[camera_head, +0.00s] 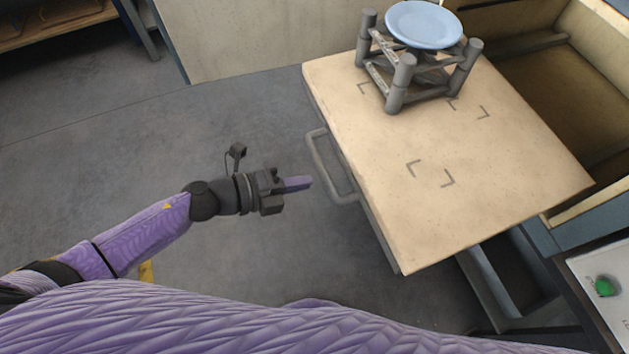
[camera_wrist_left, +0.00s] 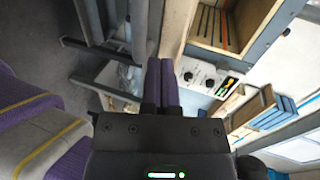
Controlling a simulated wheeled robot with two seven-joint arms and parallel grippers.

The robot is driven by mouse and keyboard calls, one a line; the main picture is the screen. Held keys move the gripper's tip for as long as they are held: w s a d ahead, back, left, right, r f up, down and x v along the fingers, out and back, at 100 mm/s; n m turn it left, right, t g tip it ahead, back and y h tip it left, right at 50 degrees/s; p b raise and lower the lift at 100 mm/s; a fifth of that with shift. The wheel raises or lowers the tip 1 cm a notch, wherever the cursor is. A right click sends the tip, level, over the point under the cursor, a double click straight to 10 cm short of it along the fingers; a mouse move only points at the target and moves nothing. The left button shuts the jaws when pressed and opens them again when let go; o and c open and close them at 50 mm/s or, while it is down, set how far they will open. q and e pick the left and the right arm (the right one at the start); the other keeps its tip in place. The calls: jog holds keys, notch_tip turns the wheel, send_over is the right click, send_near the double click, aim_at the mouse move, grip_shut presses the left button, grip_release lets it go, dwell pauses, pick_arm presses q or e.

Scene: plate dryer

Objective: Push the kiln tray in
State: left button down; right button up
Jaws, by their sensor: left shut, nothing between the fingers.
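The kiln tray (camera_head: 400,200) is a pale, flat slab pulled out from the kiln opening at the right of the head view. A grey bar handle (camera_head: 328,168) sticks out from its left edge. A grey rack (camera_head: 404,84) with a light blue plate (camera_head: 424,25) on top stands on the tray's far part. My left gripper (camera_head: 308,182) is shut and empty, just left of the handle, and seems apart from it. Its purple fingers (camera_wrist_left: 162,85) also show closed together in the left wrist view. My right gripper is not in view.
The kiln chamber (camera_head: 560,85) is open behind the tray. A panel with a green button (camera_head: 604,286) is at the lower right. A pale cabinet side (camera_head: 240,35) stands beyond the tray. Grey floor (camera_head: 130,140) lies open around my left arm.

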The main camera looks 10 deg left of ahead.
aim_at(352, 173)
pick_arm(q)
jog(key=b+x, duration=0.1)
jog(key=x, duration=0.6)
jog(key=shift+w+d+f, duration=0.15)
jog(key=shift+d, duration=0.05)
jog(key=shift+w+d+b, duration=0.15)
jog(key=shift+d+b, duration=0.1)
jog(key=shift+b, duration=0.05)
